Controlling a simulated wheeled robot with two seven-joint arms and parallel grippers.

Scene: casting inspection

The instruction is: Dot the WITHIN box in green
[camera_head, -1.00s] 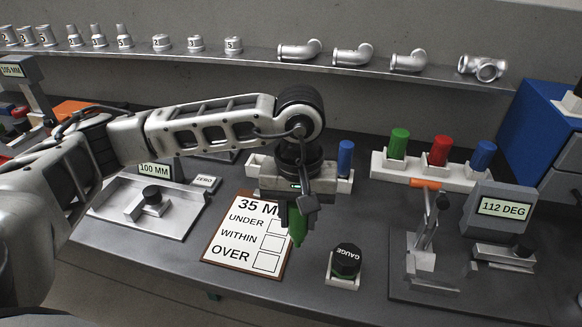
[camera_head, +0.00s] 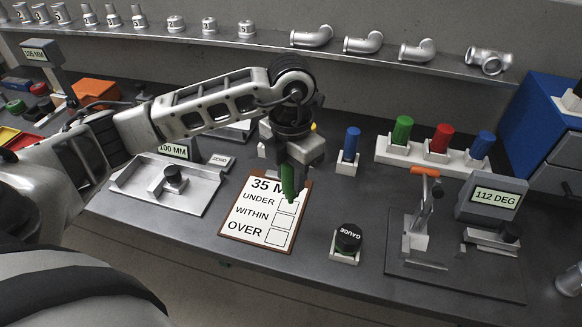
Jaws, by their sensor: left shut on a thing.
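The inspection card (camera_head: 235,243) lies on the bench with the heading "35 M…" and rows UNDER, WITHIN and OVER. The WITHIN box (camera_head: 283,221) is the middle one and looks blank. The UNDER box (camera_head: 288,205) is partly covered, and the OVER box (camera_head: 277,238) looks blank. My left gripper (camera_head: 289,165) is shut on a green marker (camera_head: 289,182), which points down over the card's upper right. Its tip appears near the UNDER box; I cannot tell how high above the card it is. My right gripper is not in view.
A white rack (camera_head: 445,158) holds green, red and blue cylinders. An angle fixture (camera_head: 415,240) is at right, and a metal measuring tray (camera_head: 150,200) at left.

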